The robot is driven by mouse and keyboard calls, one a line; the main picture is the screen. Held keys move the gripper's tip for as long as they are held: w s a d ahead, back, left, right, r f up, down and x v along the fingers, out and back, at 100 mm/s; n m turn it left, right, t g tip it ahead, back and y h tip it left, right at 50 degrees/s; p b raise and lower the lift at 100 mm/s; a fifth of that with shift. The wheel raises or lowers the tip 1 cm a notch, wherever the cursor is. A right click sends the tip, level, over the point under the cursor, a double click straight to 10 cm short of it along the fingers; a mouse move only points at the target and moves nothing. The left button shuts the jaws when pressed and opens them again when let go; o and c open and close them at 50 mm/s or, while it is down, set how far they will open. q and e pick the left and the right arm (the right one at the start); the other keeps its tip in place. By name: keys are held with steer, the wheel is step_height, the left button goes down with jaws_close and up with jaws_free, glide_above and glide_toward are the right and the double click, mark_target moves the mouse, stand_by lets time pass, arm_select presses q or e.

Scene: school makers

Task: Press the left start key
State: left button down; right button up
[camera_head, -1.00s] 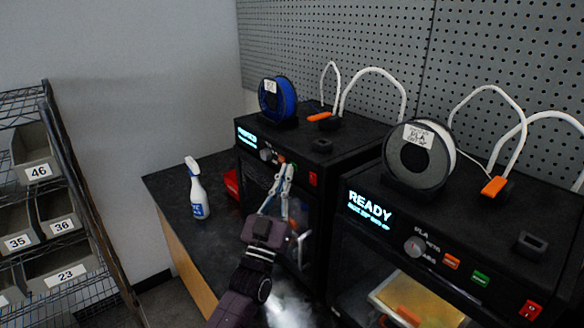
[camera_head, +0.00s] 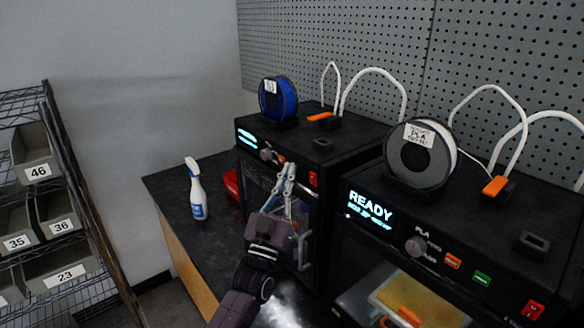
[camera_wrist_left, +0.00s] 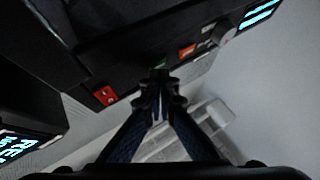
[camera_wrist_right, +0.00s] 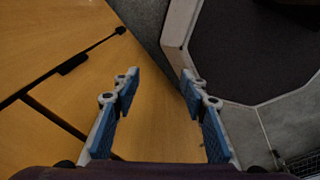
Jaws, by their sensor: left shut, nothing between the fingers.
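The left printer (camera_head: 345,132) is a black box with a lit display, a knob (camera_head: 267,154) and a red switch (camera_head: 313,178) on its front panel. In the left wrist view, its green start key (camera_wrist_left: 160,63) lies beside an orange key (camera_wrist_left: 187,49), partly hidden by my fingertips. My left gripper (camera_head: 289,165) is shut and empty, its tips at the panel by the green key; I cannot tell whether they touch it. In the head view the gripper covers the key. My right gripper (camera_wrist_right: 160,80) is open and empty, in the right wrist view only.
The right printer (camera_head: 450,240) shows READY, with its own orange and green keys. A spray bottle (camera_head: 197,190) and a red box (camera_head: 232,184) stand on the dark counter (camera_head: 170,187). A bin rack (camera_head: 95,225) is at the left. A wooden cabinet (camera_wrist_right: 60,50) lies under my right gripper.

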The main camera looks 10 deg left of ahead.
arm_select(q)
steer(key=shift+s+a, duration=0.2)
steer(key=shift+s, duration=0.05)
steer(key=s+a+p, duration=0.2)
steer(key=s+a, duration=0.1)
steer(key=s, duration=0.1)
steer(key=shift+s+a+p, duration=0.35)
steer(key=shift+s+p, duration=0.05)
steer(key=shift+f, duration=0.1)
stand_by(0.6)
